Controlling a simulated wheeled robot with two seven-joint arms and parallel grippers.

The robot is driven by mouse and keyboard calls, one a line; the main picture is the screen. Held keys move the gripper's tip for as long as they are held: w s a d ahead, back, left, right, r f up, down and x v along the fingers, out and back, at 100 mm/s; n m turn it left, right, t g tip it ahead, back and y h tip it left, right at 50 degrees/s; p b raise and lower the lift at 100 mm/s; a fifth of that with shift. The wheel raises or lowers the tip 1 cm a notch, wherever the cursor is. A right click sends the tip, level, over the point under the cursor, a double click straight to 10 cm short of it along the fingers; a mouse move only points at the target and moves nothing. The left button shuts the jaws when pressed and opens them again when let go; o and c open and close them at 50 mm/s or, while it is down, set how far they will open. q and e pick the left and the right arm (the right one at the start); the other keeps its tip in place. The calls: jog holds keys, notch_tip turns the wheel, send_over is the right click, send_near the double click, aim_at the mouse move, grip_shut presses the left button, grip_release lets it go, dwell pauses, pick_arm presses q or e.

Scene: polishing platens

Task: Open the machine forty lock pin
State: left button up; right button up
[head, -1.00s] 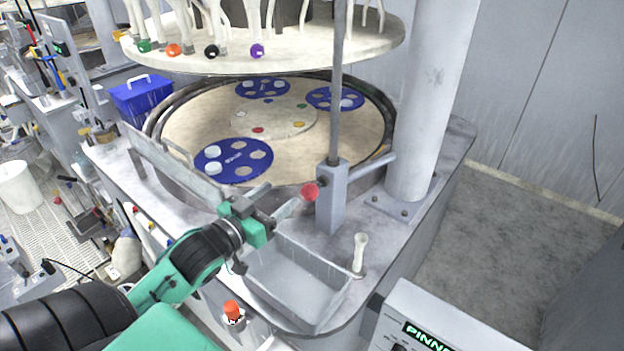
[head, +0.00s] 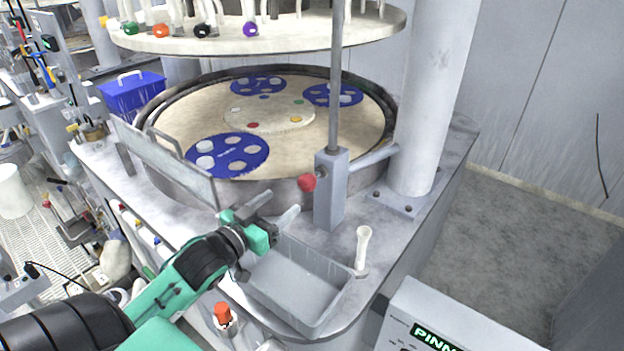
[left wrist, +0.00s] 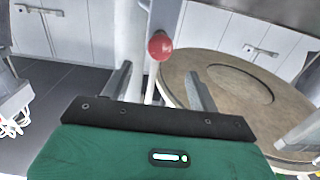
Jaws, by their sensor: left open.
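The lock pin shows as a red ball knob (head: 307,183) on the side of a grey upright block (head: 331,190) at the front of the polishing machine. A thin rod rises from the block. In the left wrist view the red knob (left wrist: 160,45) lies ahead, between and beyond my two fingers. My left gripper (head: 280,207) is open and empty, a little left of and below the knob in the head view, and apart from it. My right gripper is not in view.
A round platen (head: 340,120) with blue carrier discs lies behind the block, under a raised upper plate (head: 300,38). A thick column (head: 425,120) stands right. A grey tray (head: 295,285) and a white pin-like cup (head: 362,245) are on the front ledge.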

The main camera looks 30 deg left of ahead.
aim_at(312, 178)
pick_arm(q)
jog(key=w+p, duration=0.1)
jog(key=w, duration=0.2)
jog(key=w+p, duration=0.1)
jog(key=w, duration=0.3)
jog(key=w+p, duration=0.1)
jog(key=w, duration=0.3)
jog(key=shift+d+r+p, duration=0.1)
jog(key=shift+d+p, duration=0.3)
jog(key=shift+w+d, duration=0.1)
jog(key=shift+w, duration=0.65)
